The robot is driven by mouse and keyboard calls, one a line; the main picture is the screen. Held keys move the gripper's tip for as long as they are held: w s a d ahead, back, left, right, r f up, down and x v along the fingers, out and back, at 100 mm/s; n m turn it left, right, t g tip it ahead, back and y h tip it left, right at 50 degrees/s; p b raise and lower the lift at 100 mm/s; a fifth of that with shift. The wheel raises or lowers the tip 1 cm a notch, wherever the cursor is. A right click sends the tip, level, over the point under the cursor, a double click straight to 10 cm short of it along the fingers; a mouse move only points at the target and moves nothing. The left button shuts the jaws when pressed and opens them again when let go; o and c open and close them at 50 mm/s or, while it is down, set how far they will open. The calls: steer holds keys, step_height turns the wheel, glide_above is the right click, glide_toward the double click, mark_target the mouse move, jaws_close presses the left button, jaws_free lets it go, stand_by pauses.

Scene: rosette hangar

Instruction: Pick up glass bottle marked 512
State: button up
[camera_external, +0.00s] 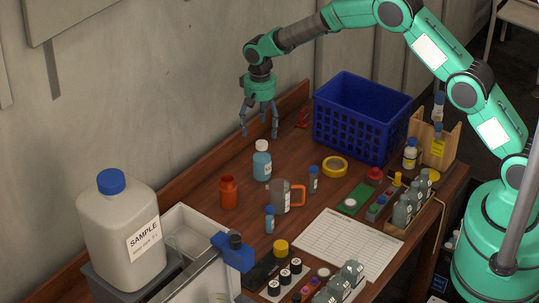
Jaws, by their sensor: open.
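No marking 512 can be read at this size, so I cannot tell which bottle bears it. A bottle with blue contents and a white cap (262,162) stands upright on the table. Several small grey bottles (402,213) stand in a wooden rack at the right, and more grey bottles (351,272) stand in a tray at the front. My gripper (259,128) points down with its fingers apart and empty. It hangs at the back of the table, and in the picture it lies just above the white-capped bottle, apart from it.
A blue crate (362,108) stands at the back right. A large white SAMPLE jug (120,232) stands at the left. An orange bottle (229,193), a beaker with an orange handle (281,197) and yellow tape (335,167) crowd the middle. A paper sheet (345,246) lies in front.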

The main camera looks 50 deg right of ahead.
mark_target(261, 143)
stand_by(0.3)
steer(key=shift+f, duration=4.3)
steer(key=shift+f, duration=0.1)
steer(key=shift+d+f+p, duration=0.2)
steer(key=shift+f+p, duration=0.15)
steer(key=shift+f, duration=2.15)
steer(key=c, duration=1.7)
